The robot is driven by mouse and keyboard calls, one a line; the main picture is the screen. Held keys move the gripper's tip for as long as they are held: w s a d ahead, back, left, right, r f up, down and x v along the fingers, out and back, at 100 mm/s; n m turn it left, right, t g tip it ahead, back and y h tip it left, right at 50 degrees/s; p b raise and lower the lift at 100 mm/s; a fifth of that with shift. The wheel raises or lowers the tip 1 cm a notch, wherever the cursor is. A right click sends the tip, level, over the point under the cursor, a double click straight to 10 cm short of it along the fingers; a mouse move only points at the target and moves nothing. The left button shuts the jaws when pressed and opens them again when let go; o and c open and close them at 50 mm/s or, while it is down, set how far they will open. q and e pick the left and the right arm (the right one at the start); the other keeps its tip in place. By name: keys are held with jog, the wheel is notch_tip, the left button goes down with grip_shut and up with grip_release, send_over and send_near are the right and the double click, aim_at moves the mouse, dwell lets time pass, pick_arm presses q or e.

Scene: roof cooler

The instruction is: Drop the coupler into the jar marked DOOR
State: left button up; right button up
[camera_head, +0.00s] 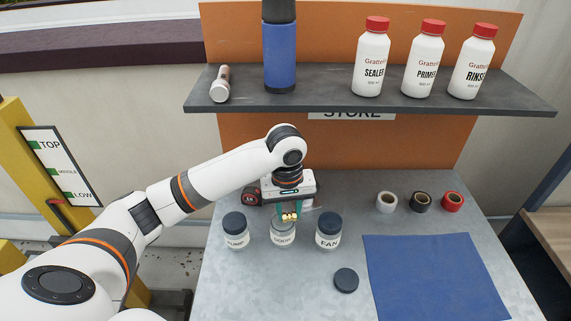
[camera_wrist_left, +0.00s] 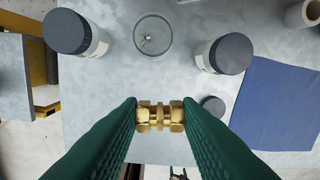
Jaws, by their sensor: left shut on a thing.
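My left gripper (camera_head: 289,212) is shut on the brass coupler (camera_head: 290,217), with its green fingers on both ends of it. The coupler shows clearly between the fingertips in the left wrist view (camera_wrist_left: 160,116). In the head view it appears at the top of the lidless clear jar marked DOOR (camera_head: 283,239), seemingly just above or behind its rim. In the left wrist view the open jar (camera_wrist_left: 153,38) shows ahead of the fingertips, with something small and metallic inside. My right gripper is not in view.
Dark-lidded jars stand either side: PUMP (camera_head: 235,232) left, FAN (camera_head: 328,232) right. A loose dark lid (camera_head: 346,280) lies in front, near a blue mat (camera_head: 430,280). A red-and-black tape measure (camera_head: 252,195) lies behind. Tape rolls (camera_head: 420,202) stand right. A shelf (camera_head: 330,100) with bottles overhangs the back.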

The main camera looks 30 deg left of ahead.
pick_arm(q)
jog(key=w+a+r+n+p, duration=0.1)
jog(key=w+a+n+p, duration=0.35)
jog(key=a+n, duration=0.2)
jog(key=shift+m, duration=0.45)
jog(key=shift+w+a+f, duration=0.1)
jog(key=shift+f, duration=1.4)
jog(key=shift+a+f, duration=0.1)
jog(key=shift+f, duration=1.35)
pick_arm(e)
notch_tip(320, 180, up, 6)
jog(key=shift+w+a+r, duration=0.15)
